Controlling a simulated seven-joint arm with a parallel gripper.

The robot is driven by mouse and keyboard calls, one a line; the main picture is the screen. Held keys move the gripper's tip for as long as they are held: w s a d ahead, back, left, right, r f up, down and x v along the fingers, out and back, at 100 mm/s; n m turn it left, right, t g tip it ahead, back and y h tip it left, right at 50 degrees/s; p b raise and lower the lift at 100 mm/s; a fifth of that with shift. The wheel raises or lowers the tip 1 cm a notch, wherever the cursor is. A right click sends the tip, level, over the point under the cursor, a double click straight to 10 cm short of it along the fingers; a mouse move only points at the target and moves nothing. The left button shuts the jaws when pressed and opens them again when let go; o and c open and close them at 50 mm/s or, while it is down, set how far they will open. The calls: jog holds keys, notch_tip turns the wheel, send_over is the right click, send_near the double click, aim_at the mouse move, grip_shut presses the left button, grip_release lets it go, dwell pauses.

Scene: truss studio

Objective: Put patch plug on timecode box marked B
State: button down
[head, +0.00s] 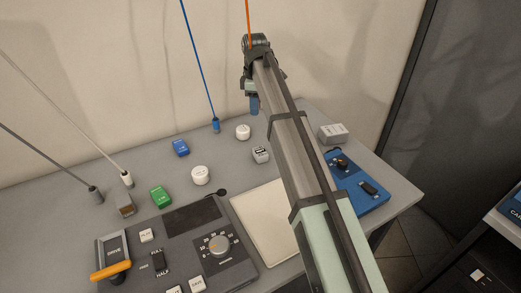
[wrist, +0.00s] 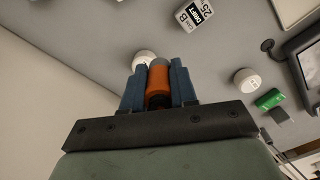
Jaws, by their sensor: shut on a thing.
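The patch plug, an orange cylinder with a darker end (wrist: 158,78), is held between the blue fingers of my gripper (wrist: 159,88) in the wrist view. In the head view my gripper (head: 253,102) is above the back of the desk, with the plug hidden. An orange cable (head: 249,18) rises from there. The timecode box, small and white with a dark label (head: 261,155), stands on the desk.
Two white round pucks (head: 243,131) (head: 201,175), a blue box (head: 180,147) and a green box (head: 160,196) stand nearby. A grey box (head: 333,133) and a blue panel (head: 358,187) are right of my arm. A blue-cabled plug (head: 215,125) stands behind; a control console (head: 175,250) lies in front.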

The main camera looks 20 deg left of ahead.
send_over(260, 151)
jog(key=shift+m, duration=0.8)
jog(key=shift+f, duration=5.45)
jog(key=c, duration=0.9)
grip_release()
jog(key=shift+f, duration=0.1)
notch_tip(260, 151, up, 12)
jog(key=shift+r, duration=0.15)
